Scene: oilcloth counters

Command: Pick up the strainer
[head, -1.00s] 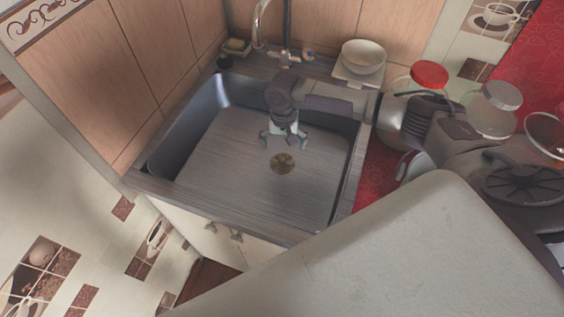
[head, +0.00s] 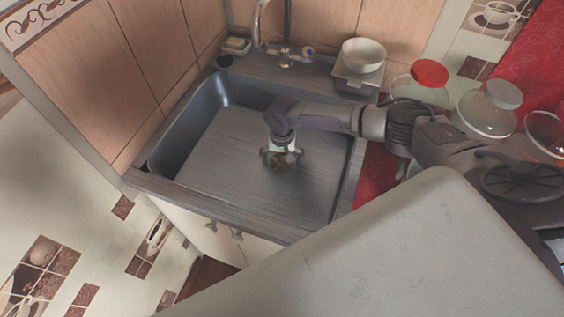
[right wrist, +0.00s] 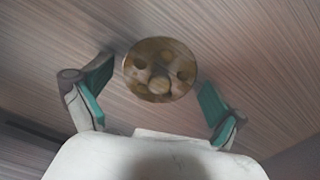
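The strainer (head: 280,168) is a round, brass-coloured disc with holes, lying on the floor of the sink (head: 225,140). In the head view my right gripper is over it and partly hides it. In the right wrist view the whole strainer (right wrist: 160,70) shows ahead, between the lines of the two spread fingers. My right gripper (right wrist: 153,82) is open and empty, with green pads facing each other. Whether the fingers touch the sink floor I cannot tell. My left gripper is not in view.
The sink walls enclose the right gripper. A faucet (head: 284,52) stands behind the sink. A white bowl (head: 363,54) sits on a stand at the back right. Glass jars, one with a red lid (head: 429,73), stand near my right arm. The sink floor is otherwise clear.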

